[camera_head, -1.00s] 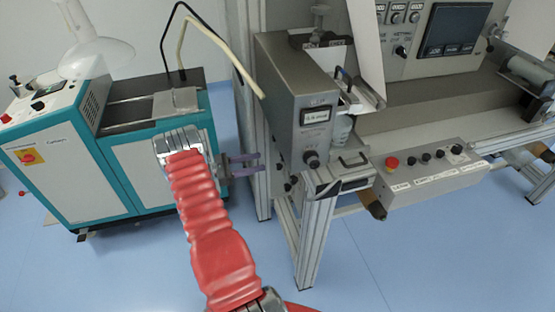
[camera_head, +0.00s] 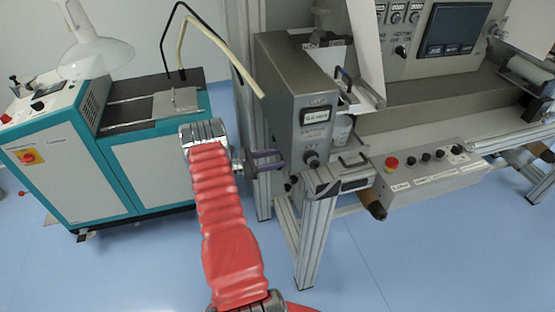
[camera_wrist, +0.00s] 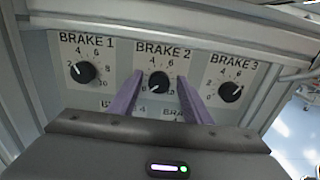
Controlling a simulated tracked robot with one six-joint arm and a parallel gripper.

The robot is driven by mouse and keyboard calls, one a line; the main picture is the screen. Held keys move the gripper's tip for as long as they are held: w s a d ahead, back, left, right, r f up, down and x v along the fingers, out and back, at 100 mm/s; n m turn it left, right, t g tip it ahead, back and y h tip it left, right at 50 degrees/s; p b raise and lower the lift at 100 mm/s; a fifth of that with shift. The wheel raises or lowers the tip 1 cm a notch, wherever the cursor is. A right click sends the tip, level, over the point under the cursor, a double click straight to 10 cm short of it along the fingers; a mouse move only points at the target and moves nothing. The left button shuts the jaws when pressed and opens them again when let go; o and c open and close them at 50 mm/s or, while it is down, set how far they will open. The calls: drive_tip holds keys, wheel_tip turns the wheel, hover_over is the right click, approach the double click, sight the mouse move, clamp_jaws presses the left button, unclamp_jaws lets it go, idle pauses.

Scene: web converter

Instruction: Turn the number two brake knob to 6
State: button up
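The black Brake 2 knob (camera_wrist: 158,83) sits in the middle of a light panel in the wrist view, under its "BRAKE 2" label. Its white pointer aims to the lower left, near the low end of the scale. My gripper (camera_wrist: 160,78) is open, with one purple finger to each side of the knob. I cannot tell whether the fingertips reach around the knob or stop short of it. In the head view my gripper (camera_head: 268,160) is beside the left of the grey machine housing (camera_head: 280,85); the brake knobs are hidden there.
The Brake 1 knob (camera_wrist: 83,72) is on the left and the Brake 3 knob (camera_wrist: 230,92) on the right, close to my fingers. Metal frame posts flank the panel. A teal and white cabinet (camera_head: 150,165) stands left of my arm.

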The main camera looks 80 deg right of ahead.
drive_tip(key=c, duration=1)
drive_tip(key=shift+a, duration=0.15)
drive_tip(key=shift+c, duration=0.2)
